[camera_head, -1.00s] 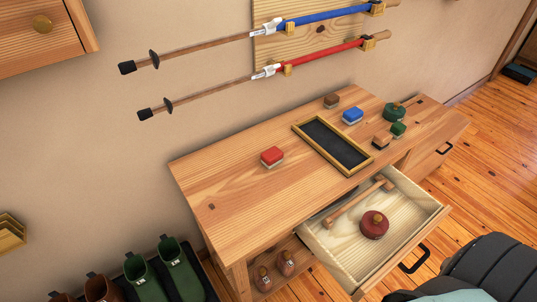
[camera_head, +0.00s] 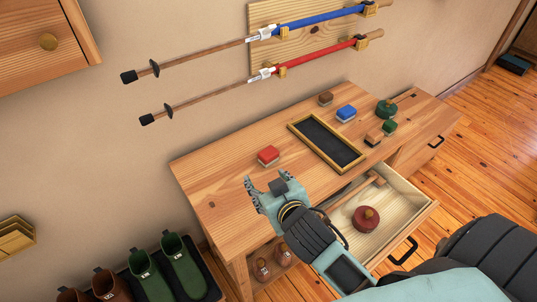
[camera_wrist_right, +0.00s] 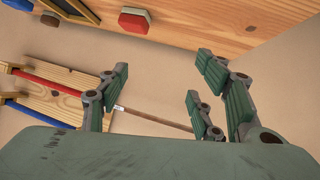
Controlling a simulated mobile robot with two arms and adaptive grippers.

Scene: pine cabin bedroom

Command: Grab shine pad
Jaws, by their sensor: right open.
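Which is the shine pad I cannot tell. My right gripper (camera_head: 270,187) is open and empty above the bench's front left, just in front of the red pad and apart from it. In the right wrist view the spread fingers (camera_wrist_right: 160,90) show, with the red pad (camera_wrist_right: 134,20) beyond them at the top. My left gripper is not in view.
A black-topped framed tray (camera_head: 328,143) lies mid-bench. A round green item (camera_head: 386,108) sits at the right. The open drawer (camera_head: 403,210) holds a round dark-red item (camera_head: 366,218) and a wooden-handled tool. Two poles (camera_head: 318,16) hang on the wall. The bench's left end is clear.

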